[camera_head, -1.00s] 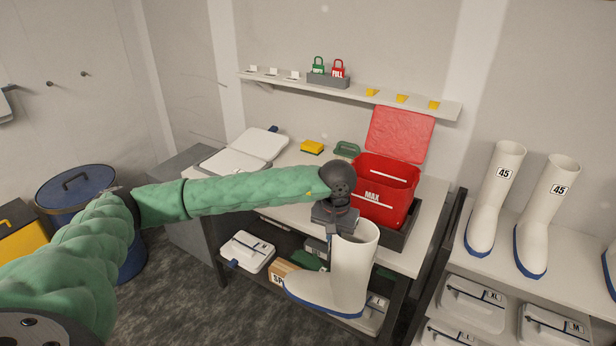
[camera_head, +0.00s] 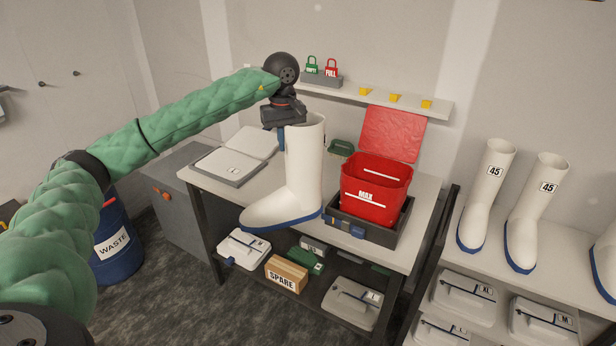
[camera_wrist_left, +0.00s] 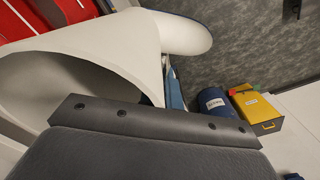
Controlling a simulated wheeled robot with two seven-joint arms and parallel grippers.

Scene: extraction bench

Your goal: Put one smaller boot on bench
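A white boot (camera_head: 300,180) with a blue sole hangs upright from my left gripper (camera_head: 288,130), toe pointing left. The gripper is shut on the upper rim of its shaft. The boot is in front of and above the bench (camera_head: 424,195), overlapping its front edge in the head view; I cannot tell how far its sole is from the top. In the left wrist view the boot's open shaft (camera_wrist_left: 95,55) fills the upper left, beside the dark gripper body. My right gripper is not in view.
A red MAX bin (camera_head: 372,190) in a dark tray stands on the bench's right side. A white open case (camera_head: 228,165) lies at its left. Boots labelled 45 (camera_head: 488,195) stand on the right shelf (camera_head: 560,250). A SPARE box (camera_head: 286,274) sits below.

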